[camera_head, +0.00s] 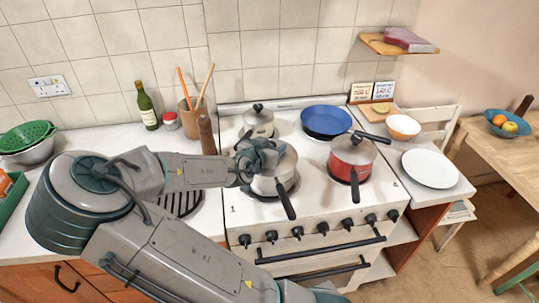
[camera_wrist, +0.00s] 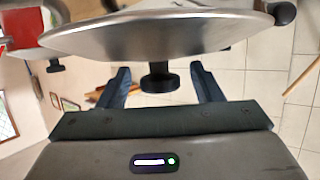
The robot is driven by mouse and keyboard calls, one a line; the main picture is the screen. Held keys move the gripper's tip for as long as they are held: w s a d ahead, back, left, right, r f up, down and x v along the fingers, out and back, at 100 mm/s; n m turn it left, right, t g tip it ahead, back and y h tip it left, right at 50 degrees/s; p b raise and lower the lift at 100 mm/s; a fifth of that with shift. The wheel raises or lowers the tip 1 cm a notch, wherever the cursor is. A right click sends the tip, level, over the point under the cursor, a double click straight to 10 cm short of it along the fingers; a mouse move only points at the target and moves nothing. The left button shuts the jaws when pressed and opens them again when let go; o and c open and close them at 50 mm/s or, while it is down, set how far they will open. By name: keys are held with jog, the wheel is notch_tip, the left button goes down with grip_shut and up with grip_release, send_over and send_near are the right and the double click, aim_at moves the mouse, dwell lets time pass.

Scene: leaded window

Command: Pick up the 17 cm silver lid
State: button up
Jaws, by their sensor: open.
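A silver lid (camera_wrist: 160,35) with a black knob (camera_wrist: 157,80) fills the top of the wrist view, which is upside down. In the head view it sits on a silver saucepan (camera_head: 268,187) on the front left of the stove, partly hidden by my gripper (camera_head: 260,157). My gripper is open, and in the wrist view its two fingers (camera_wrist: 161,88) stand on either side of the knob with gaps showing. I cannot tell how deep the knob reaches between them. Another silver lidded pot (camera_head: 258,122) stands behind on the stove.
A red pot (camera_head: 352,158) with a silver lid is right of the saucepan, and a blue pan (camera_head: 326,121) is behind it. The saucepan's black handle (camera_head: 285,199) points to the front. A utensil holder (camera_head: 191,117) and a tall wooden mill (camera_head: 207,135) stand left of the stove.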

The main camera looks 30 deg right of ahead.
jog(key=shift+w, duration=0.1)
jog(key=c, duration=1.1)
jog(key=shift+c, duration=0.2)
